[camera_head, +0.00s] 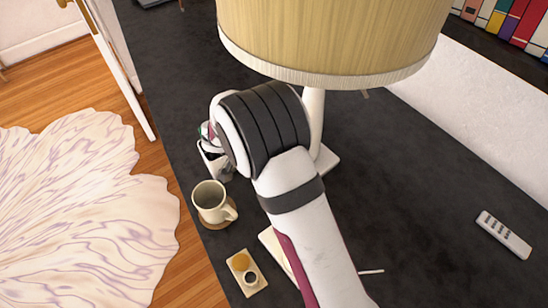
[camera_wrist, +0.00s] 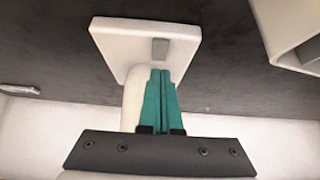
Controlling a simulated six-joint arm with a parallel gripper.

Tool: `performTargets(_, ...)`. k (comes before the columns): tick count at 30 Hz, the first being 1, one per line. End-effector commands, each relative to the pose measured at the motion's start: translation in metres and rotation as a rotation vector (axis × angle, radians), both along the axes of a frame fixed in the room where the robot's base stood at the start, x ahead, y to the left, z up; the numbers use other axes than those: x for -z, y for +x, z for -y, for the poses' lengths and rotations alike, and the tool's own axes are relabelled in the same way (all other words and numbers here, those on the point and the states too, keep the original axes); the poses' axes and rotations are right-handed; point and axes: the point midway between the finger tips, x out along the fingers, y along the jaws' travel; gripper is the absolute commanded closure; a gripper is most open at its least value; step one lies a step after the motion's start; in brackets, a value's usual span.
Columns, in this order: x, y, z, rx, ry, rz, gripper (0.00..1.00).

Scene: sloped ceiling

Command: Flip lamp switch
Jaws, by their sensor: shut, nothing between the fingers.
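The lamp has a wide pleated cream shade (camera_head: 335,40), a white stem (camera_head: 313,108) and a square white base (camera_head: 327,160) in the head view. In the wrist view the lamp base (camera_wrist: 120,42) is at the top, with a small grey switch (camera_wrist: 159,49) on it. The stem (camera_wrist: 132,98) shows just left of the fingers. My gripper (camera_wrist: 161,74) is shut and empty, its teal fingertips pointing at the base just below the switch in the picture. I cannot tell whether they touch it. In the head view my arm hides the fingers and the switch.
Left of my arm on the dark tabletop (camera_head: 440,190) stand a white holder (camera_head: 215,162), a mug (camera_head: 208,195) and a small tray (camera_head: 238,284). A white remote (camera_head: 503,234) lies at right. Books (camera_head: 515,20) stand at upper right. The tabletop between lamp and remote is clear.

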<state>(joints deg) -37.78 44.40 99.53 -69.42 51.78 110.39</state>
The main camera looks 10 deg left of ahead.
Motion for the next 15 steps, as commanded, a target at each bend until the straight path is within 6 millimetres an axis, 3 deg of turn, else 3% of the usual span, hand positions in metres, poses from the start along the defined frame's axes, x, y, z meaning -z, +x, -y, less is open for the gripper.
performTargets(3, -0.026, -0.006, -0.007, -0.002, 0.003, 0.003, 1.00)
performTargets(15, -0.073, -0.057, -0.052, -0.001, 0.001, 0.001, 1.00)
